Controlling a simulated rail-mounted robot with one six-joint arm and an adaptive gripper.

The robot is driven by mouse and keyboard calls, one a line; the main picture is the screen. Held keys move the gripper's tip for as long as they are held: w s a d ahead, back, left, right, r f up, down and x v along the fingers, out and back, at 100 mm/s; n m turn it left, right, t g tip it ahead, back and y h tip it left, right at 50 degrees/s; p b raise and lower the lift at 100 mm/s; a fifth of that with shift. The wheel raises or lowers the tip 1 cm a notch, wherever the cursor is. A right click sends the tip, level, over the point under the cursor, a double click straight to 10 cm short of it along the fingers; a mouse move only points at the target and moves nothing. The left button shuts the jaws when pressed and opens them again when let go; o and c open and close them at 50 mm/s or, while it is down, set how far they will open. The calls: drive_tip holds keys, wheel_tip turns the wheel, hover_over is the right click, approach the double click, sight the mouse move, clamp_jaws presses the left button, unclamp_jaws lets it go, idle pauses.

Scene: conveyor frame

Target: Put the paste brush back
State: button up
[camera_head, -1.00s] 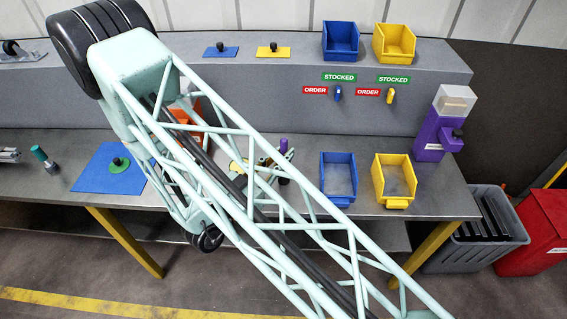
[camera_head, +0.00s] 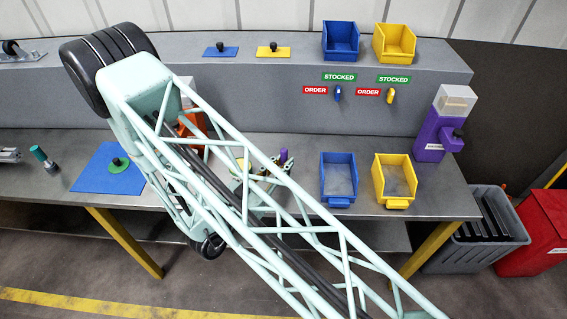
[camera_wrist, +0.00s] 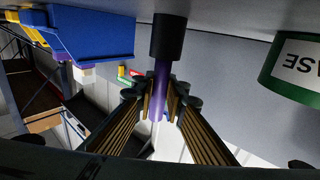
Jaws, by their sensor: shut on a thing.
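The paste brush shows in the wrist view as a purple shaft (camera_wrist: 159,92) with a black cylindrical part (camera_wrist: 168,38) at the top of the picture. My gripper (camera_wrist: 160,100) is shut on the purple shaft, with a finger on each side. In the head view the purple top of the brush (camera_head: 283,155) stands upright above the bench, left of the blue bin. My arm's lattice hides its lower part and most of my gripper there. A green container with a white label ending in "ASE" (camera_wrist: 288,76) is at the right of the wrist view, apart from the brush.
A blue bin (camera_head: 339,201) and a yellow bin (camera_head: 397,203) stand right of the brush on the bench. A purple dispenser (camera_head: 431,142) is farther right. A blue mat (camera_head: 95,182) with a green disc lies left. An orange object (camera_head: 198,122) is partly hidden behind my arm.

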drive_tip(key=shift+f, duration=0.15)
drive_tip(key=o, duration=0.8)
drive_tip(key=shift+o, duration=0.2)
drive_tip(key=shift+r, duration=0.2)
drive_tip(key=shift+v, duration=5.95)
